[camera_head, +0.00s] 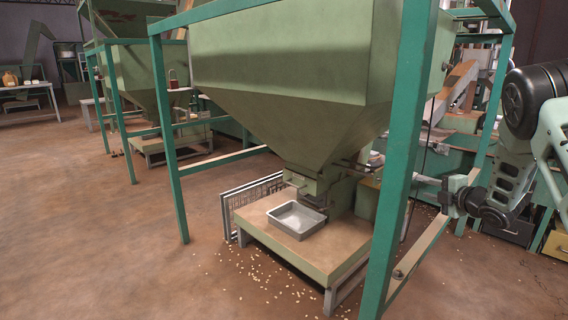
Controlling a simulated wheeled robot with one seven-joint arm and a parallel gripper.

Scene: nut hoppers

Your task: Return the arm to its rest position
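My arm comes in from the right edge, its wrist low beside the green frame of the near hopper (280,60). My gripper (428,182) points left, close to the front right post (402,150) of that frame. Its fingertips are small and partly hidden by the post, so I cannot tell if they are open or shut. I see nothing clearly held. A grey metal tray (297,220) sits on the low stand under the hopper's spout.
The low stand (262,228) has nuts scattered on the floor around it. A lower frame rail (425,250) runs beneath my wrist. A second hopper (135,75) stands behind at left, with a table (28,88) farther left. The left floor is open.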

